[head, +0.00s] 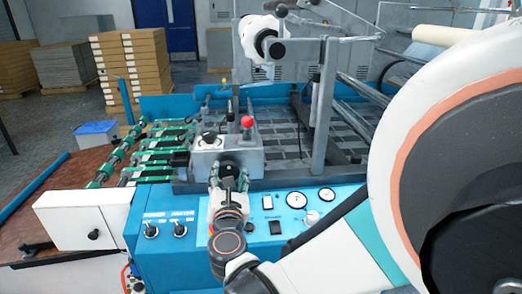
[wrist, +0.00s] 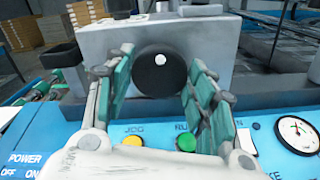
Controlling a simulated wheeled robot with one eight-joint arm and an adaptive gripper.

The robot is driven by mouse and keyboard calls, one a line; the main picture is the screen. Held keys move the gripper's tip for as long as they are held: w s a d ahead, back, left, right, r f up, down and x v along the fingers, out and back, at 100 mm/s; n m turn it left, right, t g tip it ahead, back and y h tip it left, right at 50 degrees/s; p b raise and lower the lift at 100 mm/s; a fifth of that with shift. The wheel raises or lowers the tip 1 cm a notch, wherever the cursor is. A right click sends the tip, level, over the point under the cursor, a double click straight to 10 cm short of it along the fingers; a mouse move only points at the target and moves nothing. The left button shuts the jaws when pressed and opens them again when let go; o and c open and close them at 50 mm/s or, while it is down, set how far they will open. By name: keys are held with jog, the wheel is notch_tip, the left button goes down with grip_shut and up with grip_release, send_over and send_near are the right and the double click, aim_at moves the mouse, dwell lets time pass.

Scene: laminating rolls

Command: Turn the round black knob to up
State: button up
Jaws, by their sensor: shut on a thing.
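The round black knob (wrist: 161,78) sits on the front face of a grey metal box (wrist: 100,42). A white dot shows near the top of the knob's face. In the head view the knob (head: 229,169) is partly hidden by my gripper (head: 229,182). In the wrist view my gripper (wrist: 160,80) has one green-padded finger on each side of the knob and is shut on it.
Below lies a blue panel with a yellow button (wrist: 132,141), a green button (wrist: 186,142) and gauges (head: 296,199). A white cabinet (head: 82,219) is at left.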

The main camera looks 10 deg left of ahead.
dwell(0.3)
jog(key=o, duration=1.1)
jog(key=shift+c, duration=0.2)
